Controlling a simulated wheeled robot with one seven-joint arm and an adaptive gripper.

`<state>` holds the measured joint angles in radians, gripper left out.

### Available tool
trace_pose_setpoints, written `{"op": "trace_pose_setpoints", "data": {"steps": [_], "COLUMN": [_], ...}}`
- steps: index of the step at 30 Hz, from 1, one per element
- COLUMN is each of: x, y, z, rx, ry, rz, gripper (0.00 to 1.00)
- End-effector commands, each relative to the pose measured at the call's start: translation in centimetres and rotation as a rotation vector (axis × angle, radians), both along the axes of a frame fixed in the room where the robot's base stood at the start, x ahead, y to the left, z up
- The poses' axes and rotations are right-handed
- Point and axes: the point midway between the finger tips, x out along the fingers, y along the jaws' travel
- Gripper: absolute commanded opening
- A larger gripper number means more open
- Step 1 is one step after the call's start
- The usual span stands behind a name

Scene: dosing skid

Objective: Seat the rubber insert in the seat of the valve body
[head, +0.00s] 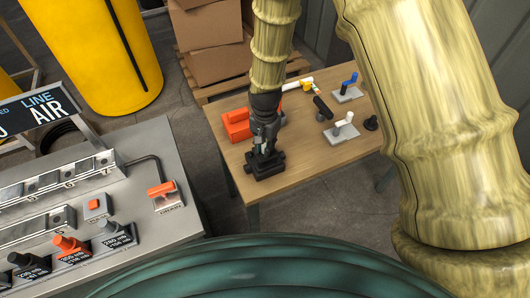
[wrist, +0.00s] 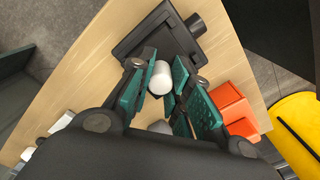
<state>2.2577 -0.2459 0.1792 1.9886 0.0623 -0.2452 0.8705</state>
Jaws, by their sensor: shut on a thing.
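The black valve body (head: 265,168) lies at the near end of the wooden table, below my gripper (head: 263,143). In the wrist view it is a dark block (wrist: 130,45) with a round port at one side. My gripper (wrist: 163,88) has green finger pads closed around a pale grey-white cylinder, which looks like the rubber insert (wrist: 160,76). The insert is over or at the valve body in the wrist view; whether it touches the seat I cannot tell. The seat is hidden behind the insert and fingers. In the head view my fingers hide the insert.
On the table (head: 310,148), an orange toolbox (head: 236,125) stands left of my gripper. A control panel (head: 140,215) is at left.

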Motion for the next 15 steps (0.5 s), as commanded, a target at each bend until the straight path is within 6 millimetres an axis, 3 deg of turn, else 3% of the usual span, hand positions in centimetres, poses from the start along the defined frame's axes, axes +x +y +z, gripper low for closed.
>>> {"op": "trace_pose_setpoints", "data": {"steps": [5,15], "x": [0.3,0.3], "y": [0.0,0.0], "z": [-0.6,-3.6], "rx": [0.000,0.000], "ry": [0.001,0.000], "rz": [0.000,0.000], "gripper": [0.00,0.00]}}
